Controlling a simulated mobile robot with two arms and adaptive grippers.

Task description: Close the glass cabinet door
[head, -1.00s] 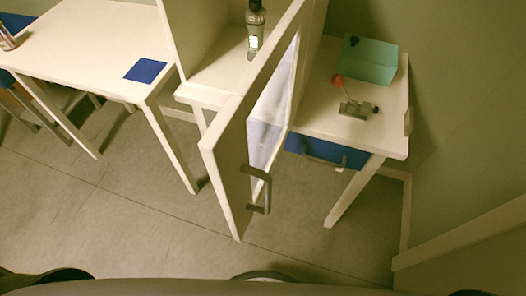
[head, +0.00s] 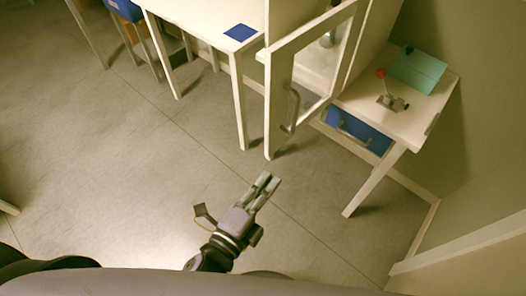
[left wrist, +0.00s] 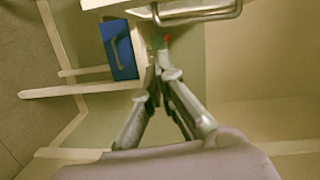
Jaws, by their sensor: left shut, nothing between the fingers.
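The glass cabinet door (head: 283,98) stands open in the head view, swung out from the white cabinet, with a white frame and a glass pane (head: 325,60). A grey bar handle (head: 292,110) is on its frame. The handle also shows at the top of the left wrist view (left wrist: 196,14). My left gripper (head: 268,180) is shut and empty, in front of and below the door, apart from it. In the left wrist view its fingertips (left wrist: 158,72) meet. My right gripper is not in view.
Right of the door stands a white table (head: 420,128) with a blue drawer (head: 357,130), a teal box (head: 418,70) and a red-knobbed lever (head: 388,92). A bottle (head: 328,38) shows inside the cabinet. A blue mat (head: 240,32) lies on the left table. The floor in front is clear.

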